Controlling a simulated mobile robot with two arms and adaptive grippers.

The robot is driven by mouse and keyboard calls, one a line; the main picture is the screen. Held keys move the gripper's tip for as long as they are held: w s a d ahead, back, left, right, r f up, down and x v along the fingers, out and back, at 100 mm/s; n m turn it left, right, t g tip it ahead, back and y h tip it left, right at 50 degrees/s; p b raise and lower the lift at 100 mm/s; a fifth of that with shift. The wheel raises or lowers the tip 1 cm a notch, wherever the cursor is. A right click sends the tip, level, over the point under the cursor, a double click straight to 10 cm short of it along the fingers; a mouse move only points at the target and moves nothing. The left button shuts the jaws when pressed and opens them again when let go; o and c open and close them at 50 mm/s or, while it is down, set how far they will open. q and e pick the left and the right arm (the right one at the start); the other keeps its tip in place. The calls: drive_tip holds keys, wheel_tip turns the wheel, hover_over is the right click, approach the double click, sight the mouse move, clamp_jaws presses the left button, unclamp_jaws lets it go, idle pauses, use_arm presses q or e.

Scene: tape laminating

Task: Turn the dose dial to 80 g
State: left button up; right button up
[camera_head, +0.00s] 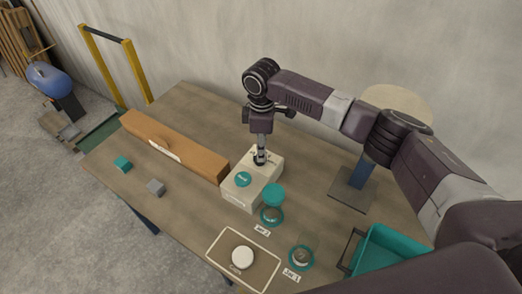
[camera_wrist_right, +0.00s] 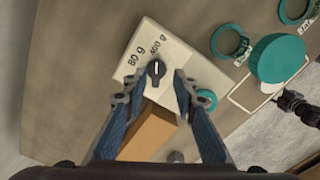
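The dose dial (camera_wrist_right: 156,70) is a small black knob with a pale mark on top of a white box (camera_wrist_right: 182,60). Labels "80 g" and "400 g" are printed beside it; I cannot tell exactly where the mark points. The box also stands in the head view (camera_head: 240,193), with a teal round button on it. My right gripper (camera_head: 261,158) points down over the box's far part and hides the dial there. In the right wrist view my right gripper (camera_wrist_right: 152,88) is open, its fingertips apart on either side of the dial's near side. My left gripper is not in view.
A long orange-brown carton (camera_head: 190,153) lies left of the box. A teal-lidded jar (camera_head: 272,196), a teal-rimmed dish (camera_head: 301,258) and a framed mat (camera_head: 265,272) stand nearer. A teal bin (camera_head: 385,250) and a post stand (camera_head: 350,190) are at the right.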

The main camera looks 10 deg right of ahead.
drive_tip(key=f, duration=0.2)
drive_tip(key=shift+w+f, duration=0.25)
drive_tip(key=shift+f, duration=0.45)
drive_tip(key=shift+c, duration=0.6)
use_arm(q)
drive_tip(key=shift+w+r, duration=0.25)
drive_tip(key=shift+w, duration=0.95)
use_arm(e)
clamp_jaws()
